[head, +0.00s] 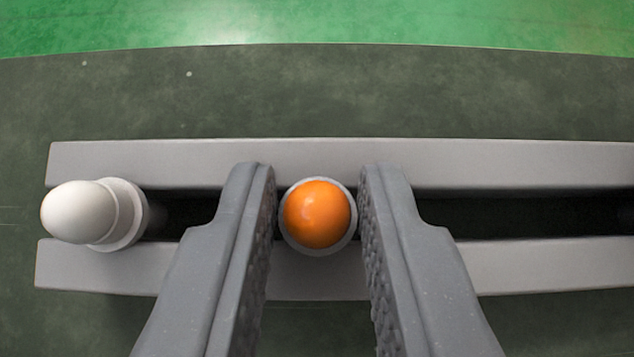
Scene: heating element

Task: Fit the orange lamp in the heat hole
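The orange lamp (317,214) is a round orange bulb in a pale grey collar, seen from above. It sits in the slot between two grey rails and looks upright. My gripper (318,185) is open, with one ridged finger on each side of the lamp. A narrow gap shows between the lamp and each finger, so the fingers do not appear to touch it. The lamp's lower part is hidden. No heat hole can be made out in this view.
A white lamp (82,212) stands at the left end of the slot, left of my gripper. The far rail (480,163) and the near rail (110,268) run across the picture. Dark green floor lies beyond, with brighter green behind.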

